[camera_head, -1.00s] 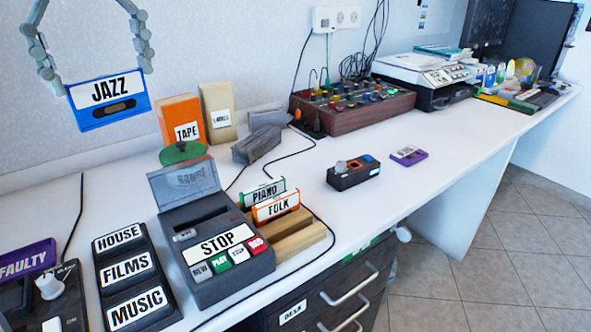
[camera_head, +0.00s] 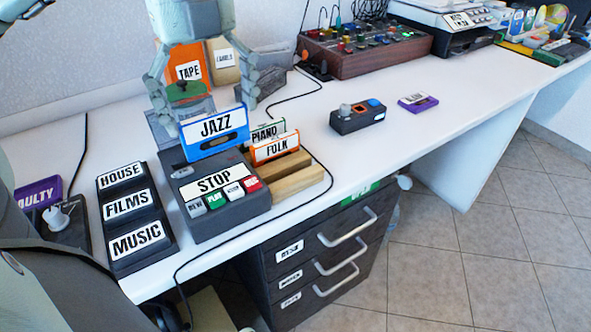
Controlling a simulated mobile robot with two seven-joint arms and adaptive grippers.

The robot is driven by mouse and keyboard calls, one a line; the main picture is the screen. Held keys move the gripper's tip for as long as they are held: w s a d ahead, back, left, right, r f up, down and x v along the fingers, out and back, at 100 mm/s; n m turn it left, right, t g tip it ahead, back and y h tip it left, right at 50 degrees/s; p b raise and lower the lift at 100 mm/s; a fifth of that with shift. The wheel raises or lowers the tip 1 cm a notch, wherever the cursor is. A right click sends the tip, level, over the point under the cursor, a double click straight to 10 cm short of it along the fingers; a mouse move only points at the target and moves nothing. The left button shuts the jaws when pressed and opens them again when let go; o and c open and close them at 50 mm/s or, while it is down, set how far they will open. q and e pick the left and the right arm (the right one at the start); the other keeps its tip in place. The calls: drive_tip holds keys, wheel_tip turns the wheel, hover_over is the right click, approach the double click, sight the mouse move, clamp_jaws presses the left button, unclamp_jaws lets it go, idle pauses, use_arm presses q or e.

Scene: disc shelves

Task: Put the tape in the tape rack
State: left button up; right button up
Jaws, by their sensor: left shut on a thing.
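The blue JAZZ tape (camera_head: 214,132) is held upright by my left gripper (camera_head: 208,106), whose fingers are shut on its two ends. It hangs above and in front of the grey tape player (camera_head: 222,207) with the STOP label, hiding part of its back and lid. The wooden tape rack (camera_head: 293,177) stands right of the player. My right gripper is not in view.
A black stand (camera_head: 136,219) labelled HOUSE, FILMS and MUSIC is left of the player. A purple FAULTY tape (camera_head: 38,193) lies at far left. An orange TAPE box (camera_head: 187,62) stands behind. A small black device (camera_head: 357,117) and a purple tape (camera_head: 418,102) are to the right.

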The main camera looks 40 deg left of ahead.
use_arm(q)
drive_tip(key=w+d+f, duration=0.2)
drive_tip(key=w+f, duration=0.1)
drive_tip(key=w+d+f, duration=0.2)
drive_tip(key=w+f, duration=0.1)
drive_tip(key=w+d+f+p, duration=0.1)
drive_tip(key=w+f, duration=0.2)
drive_tip(key=f, duration=0.1)
drive_tip(key=shift+w+d, duration=0.3)
drive_tip(key=shift+d, duration=0.1)
drive_tip(key=shift+f, duration=0.4)
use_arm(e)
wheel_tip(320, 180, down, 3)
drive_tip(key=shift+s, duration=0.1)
use_arm(q)
drive_tip(key=shift+f, duration=0.1)
drive_tip(key=o, duration=1)
drive_tip(key=shift+c, duration=0.2)
wheel_tip(320, 180, up, 12)
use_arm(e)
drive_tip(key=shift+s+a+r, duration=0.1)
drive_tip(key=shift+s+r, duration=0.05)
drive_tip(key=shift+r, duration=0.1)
